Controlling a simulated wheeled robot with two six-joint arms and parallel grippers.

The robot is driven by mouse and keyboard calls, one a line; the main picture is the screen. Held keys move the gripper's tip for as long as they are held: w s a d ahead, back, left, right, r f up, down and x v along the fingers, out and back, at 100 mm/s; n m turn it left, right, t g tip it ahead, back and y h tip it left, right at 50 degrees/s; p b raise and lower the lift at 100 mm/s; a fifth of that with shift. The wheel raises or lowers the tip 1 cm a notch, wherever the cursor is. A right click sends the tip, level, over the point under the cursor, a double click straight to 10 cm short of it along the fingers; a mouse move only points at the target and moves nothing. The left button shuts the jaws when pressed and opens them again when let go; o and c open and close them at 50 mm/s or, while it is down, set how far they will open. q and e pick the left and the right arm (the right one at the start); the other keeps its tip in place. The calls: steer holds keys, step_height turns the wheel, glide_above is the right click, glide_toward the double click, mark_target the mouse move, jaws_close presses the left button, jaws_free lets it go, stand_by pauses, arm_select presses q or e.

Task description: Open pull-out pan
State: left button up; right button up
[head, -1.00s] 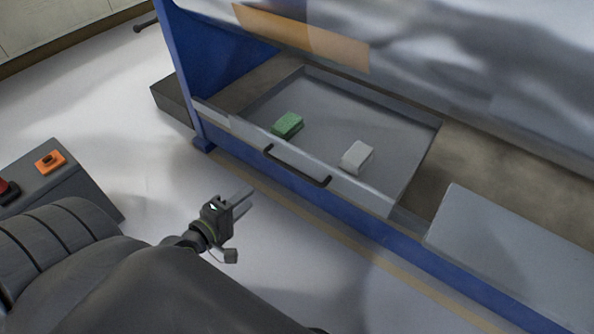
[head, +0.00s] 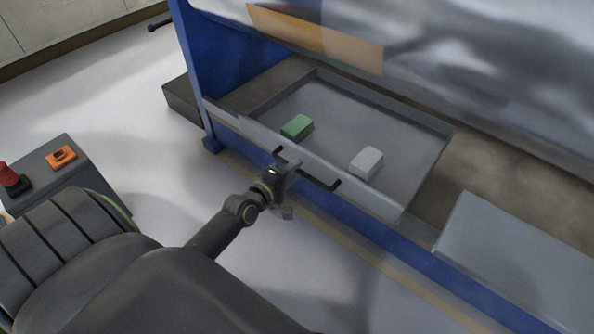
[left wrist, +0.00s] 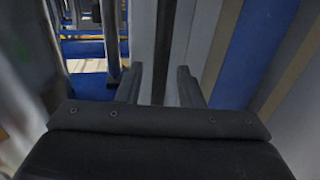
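The pull-out pan (head: 405,130) is a shallow grey tray low in the blue-framed machine. Its front wall carries a black bar handle (head: 322,185). A green block (head: 297,127) and a whitish block (head: 367,162) lie in the pan. My left gripper (head: 289,164) is at the left part of the handle in the head view and covers some of it. In the left wrist view its two fingers (left wrist: 159,88) stand apart. A dark narrow strip shows between them; I cannot tell whether it is the handle or whether the fingers touch it. My right gripper is not in view.
The machine's blue lower rail (head: 430,262) runs beneath the pan. A grey panel (head: 510,250) lies right of the pan. A control box (head: 60,185) with red and orange parts stands at the left. The floor before the machine is clear.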

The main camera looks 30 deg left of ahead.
arm_select(q)
steer(key=shift+x, duration=0.95)
steer(key=shift+s, duration=0.1)
jaws_close()
